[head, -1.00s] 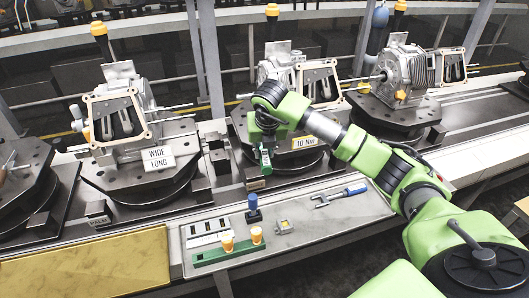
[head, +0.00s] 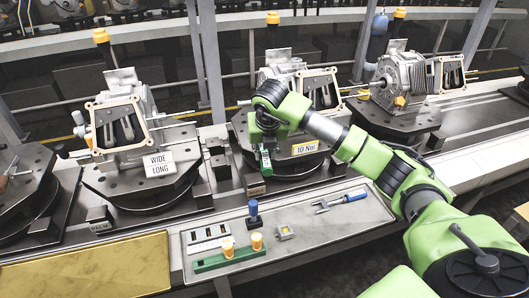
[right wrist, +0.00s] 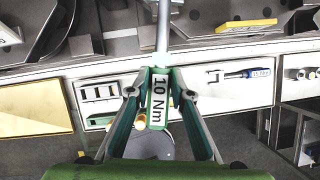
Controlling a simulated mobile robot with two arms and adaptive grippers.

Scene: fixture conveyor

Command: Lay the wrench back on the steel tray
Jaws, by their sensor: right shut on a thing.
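My right gripper (head: 265,152) is shut on a green-handled wrench (head: 265,160), in front of the middle fixture. In the right wrist view the wrench handle (right wrist: 158,100) lies between the fingers and is marked "10 Nm"; its grey shaft runs away from the gripper, and its far end is out of view. The steel tray (head: 320,238) lies nearer than the gripper, below the fixtures; it also shows in the right wrist view (right wrist: 235,95). The wrench is held clear of the tray. My left gripper is not in view.
The tray's front right is bare. Engine fixtures stand behind.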

